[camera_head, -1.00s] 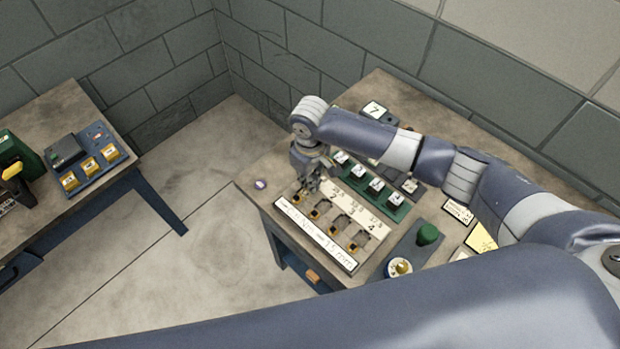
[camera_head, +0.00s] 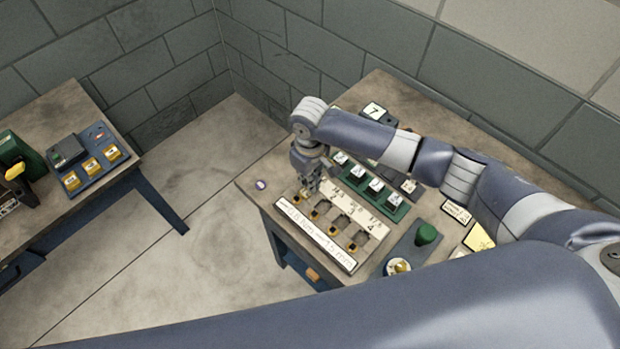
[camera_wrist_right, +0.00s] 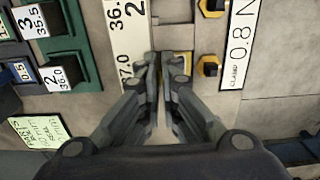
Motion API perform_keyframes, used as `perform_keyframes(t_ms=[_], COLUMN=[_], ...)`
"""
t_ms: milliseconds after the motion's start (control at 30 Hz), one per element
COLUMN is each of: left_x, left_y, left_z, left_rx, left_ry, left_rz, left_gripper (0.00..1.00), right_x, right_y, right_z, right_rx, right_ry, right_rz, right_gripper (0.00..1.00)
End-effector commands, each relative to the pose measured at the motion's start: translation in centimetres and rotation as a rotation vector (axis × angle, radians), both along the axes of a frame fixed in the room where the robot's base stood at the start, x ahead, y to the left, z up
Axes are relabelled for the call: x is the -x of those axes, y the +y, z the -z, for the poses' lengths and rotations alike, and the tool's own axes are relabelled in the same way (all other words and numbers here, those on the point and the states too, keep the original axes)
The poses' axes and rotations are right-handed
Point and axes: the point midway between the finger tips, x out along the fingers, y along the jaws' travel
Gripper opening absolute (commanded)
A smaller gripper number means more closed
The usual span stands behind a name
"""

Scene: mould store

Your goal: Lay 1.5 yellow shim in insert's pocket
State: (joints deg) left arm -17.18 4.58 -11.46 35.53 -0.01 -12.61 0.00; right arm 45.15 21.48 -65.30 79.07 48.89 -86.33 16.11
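My right gripper (camera_head: 312,187) points down over the far-left end of a pale insert plate (camera_head: 343,222) with a row of dark pockets. In the right wrist view the fingers (camera_wrist_right: 162,62) are close together with a narrow gap. A small yellow piece (camera_wrist_right: 183,64) shows just right of the fingertips, at a pocket; most of it is hidden by the fingers. I cannot tell if they grip it or if it lies in the pocket. Brass-coloured clamps (camera_wrist_right: 209,66) sit along the plate's edge. My left gripper is out of view.
A green rack (camera_head: 376,188) with several labelled blocks stands behind the plate. A green knob (camera_head: 427,234) and a round dish (camera_head: 397,266) are to its right. A yellow card (camera_head: 479,238) lies further right. Another table holds a blue box (camera_head: 88,170) with three yellow pieces.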

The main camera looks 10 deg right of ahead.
Motion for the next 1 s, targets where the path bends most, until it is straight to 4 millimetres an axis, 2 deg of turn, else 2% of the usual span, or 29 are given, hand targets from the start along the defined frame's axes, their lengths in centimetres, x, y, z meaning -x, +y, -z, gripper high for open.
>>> perform_keyframes(t_ms=[900, 1000], left_x=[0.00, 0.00], left_y=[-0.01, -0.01], left_z=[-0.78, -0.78], left_rx=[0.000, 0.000], left_ry=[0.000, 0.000], left_rz=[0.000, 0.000], left_gripper=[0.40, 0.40], right_x=[0.06, 0.06], right_y=[0.03, 0.03], right_z=[0.02, 0.01], right_rx=[-0.001, -0.001], right_ry=[0.001, 0.001], right_rz=[0.000, 0.000], right_gripper=[0.00, 0.26])
